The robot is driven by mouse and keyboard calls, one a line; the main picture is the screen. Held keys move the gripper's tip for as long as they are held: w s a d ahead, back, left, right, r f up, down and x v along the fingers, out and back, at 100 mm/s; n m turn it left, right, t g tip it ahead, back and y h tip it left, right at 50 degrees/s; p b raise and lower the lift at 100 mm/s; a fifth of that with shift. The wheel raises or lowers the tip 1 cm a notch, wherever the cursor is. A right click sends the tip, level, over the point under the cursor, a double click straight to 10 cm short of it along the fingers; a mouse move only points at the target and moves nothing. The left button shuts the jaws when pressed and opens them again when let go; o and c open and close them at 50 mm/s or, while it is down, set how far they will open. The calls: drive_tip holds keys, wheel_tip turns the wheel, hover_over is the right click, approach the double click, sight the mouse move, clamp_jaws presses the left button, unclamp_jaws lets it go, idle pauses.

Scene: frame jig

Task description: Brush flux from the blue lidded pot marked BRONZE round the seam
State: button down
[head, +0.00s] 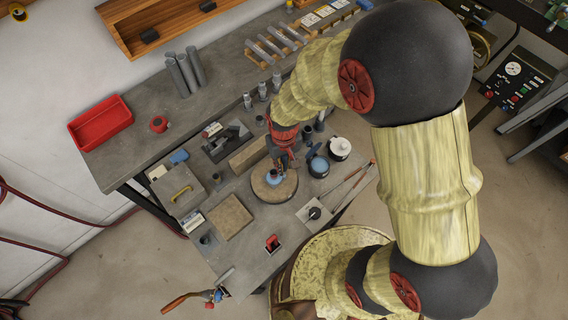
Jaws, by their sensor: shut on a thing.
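My gripper (280,163) points down over a round tan disc (287,190) on the bench. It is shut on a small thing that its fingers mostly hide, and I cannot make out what. A small blue object (273,179) sits on the disc just below the fingertips. I cannot tell whether the held thing touches it, and no seam shows clearly. Right of the disc stands a dark pot with blue at its top (318,168). A blue lid-like piece (313,150) shows behind it, tilted. No marking is readable at this size.
A dark pot with a white top (340,149) stands right of the blue one. Long thin rods (352,180) lie at the right edge. A tan square slab (229,216), a grey block with a yellow handle (180,191) and a red tray (100,122) lie left.

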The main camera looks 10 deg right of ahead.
sight(284, 157)
drive_tip(key=shift+r+p, duration=1.55)
drive_tip(key=shift+r, duration=0.95)
drive_tip(key=shift+w+f, duration=0.1)
